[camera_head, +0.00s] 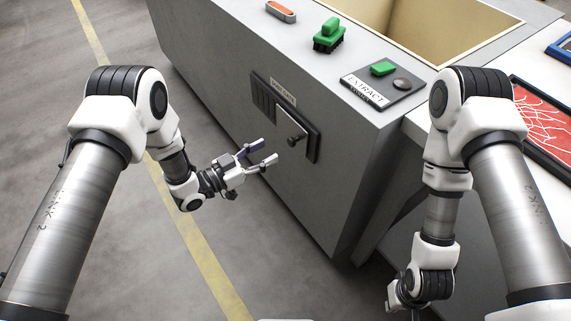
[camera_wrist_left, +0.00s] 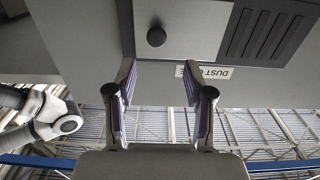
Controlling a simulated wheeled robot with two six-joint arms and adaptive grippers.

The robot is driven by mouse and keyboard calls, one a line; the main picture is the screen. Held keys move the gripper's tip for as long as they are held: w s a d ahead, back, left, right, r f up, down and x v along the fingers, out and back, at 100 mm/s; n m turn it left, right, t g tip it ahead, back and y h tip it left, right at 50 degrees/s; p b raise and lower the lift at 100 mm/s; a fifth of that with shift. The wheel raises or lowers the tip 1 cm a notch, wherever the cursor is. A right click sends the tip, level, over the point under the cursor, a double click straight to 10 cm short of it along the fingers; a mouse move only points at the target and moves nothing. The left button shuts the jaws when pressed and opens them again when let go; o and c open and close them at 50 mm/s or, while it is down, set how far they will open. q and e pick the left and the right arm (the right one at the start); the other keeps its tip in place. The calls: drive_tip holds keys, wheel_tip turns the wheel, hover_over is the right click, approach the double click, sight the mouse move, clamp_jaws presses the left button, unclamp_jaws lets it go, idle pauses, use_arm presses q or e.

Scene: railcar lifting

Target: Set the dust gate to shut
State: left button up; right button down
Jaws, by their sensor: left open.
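The dust gate (camera_head: 290,124) is on the side of the grey cabinet. It has a light plate with a black knob (camera_head: 292,141), set in a dark frame. Dark vent slots (camera_head: 263,96) show uncovered left of the plate, with a label above. In the left wrist view the label is upside down, the plate (camera_wrist_left: 195,28) is at centre left with its knob (camera_wrist_left: 156,37), and the slots (camera_wrist_left: 262,35) are on the right. My left gripper (camera_head: 267,151) is open and empty, its fingertips short of the knob. My right arm hangs at the right; its fingers are not visible.
On the cabinet (camera_head: 220,75) top are an orange switch (camera_head: 281,11), a green-handled brush (camera_head: 329,36) and an EXTRACT button box (camera_head: 383,82), beside an open bin (camera_head: 440,25). A red tray (camera_head: 545,125) lies at the right. Floor left of the cabinet is clear.

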sight(289, 143)
use_arm(q)
drive_tip(key=x, duration=0.7)
drive_tip(key=shift+d+f+b, duration=0.25)
drive_tip(key=shift+d+b, duration=0.15)
drive_tip(key=shift+d, duration=0.05)
clamp_jaws()
